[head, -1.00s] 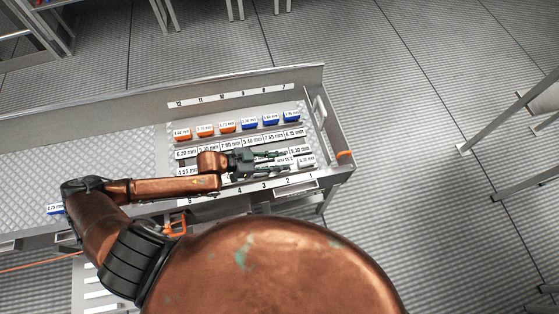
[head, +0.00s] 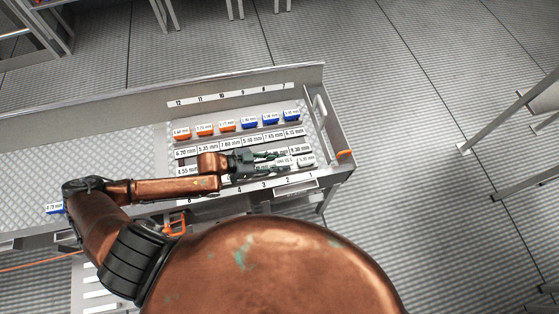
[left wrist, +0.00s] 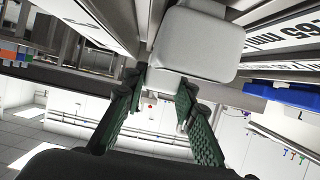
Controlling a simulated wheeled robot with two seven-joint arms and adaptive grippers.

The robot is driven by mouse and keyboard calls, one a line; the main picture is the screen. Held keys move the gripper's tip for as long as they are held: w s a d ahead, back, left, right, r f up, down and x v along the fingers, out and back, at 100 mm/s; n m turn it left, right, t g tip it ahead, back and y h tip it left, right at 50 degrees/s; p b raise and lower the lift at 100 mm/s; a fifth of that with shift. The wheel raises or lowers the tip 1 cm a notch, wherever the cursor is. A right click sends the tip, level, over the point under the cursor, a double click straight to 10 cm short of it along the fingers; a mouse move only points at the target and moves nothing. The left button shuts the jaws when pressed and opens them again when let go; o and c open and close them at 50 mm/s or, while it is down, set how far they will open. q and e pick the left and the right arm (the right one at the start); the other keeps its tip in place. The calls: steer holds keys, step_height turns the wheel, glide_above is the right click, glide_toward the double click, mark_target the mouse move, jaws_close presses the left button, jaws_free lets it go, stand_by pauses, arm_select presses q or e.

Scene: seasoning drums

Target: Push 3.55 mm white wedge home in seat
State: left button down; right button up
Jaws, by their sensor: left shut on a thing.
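My left gripper (head: 279,159) is over the front row of the seasoning rack, at its right part. In the left wrist view its two green fingers (left wrist: 160,88) are closed on the narrow lower part of a white wedge (left wrist: 200,42), whose broad pale face fills the top middle. In the head view a white wedge (head: 284,161) shows at the fingertips; its label is too small to read surely. How deep it sits in its seat is hidden. Another white wedge (head: 306,160) stands just to its right. My right gripper is not in view.
Orange wedges (head: 204,131) and blue wedges (head: 270,119) stand in the back row. A numbered strip (head: 264,188) runs along the front edge and a raised wall (head: 335,130) closes the right end. The left part of the bench (head: 110,155) is mostly clear.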

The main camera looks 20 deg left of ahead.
mark_target(279, 162)
arm_select(q)
steer(key=shift+f+b, duration=0.35)
steer(key=shift+f, duration=0.45)
steer(key=c, duration=1.5)
jaws_free()
step_height(279, 162, up, 10)
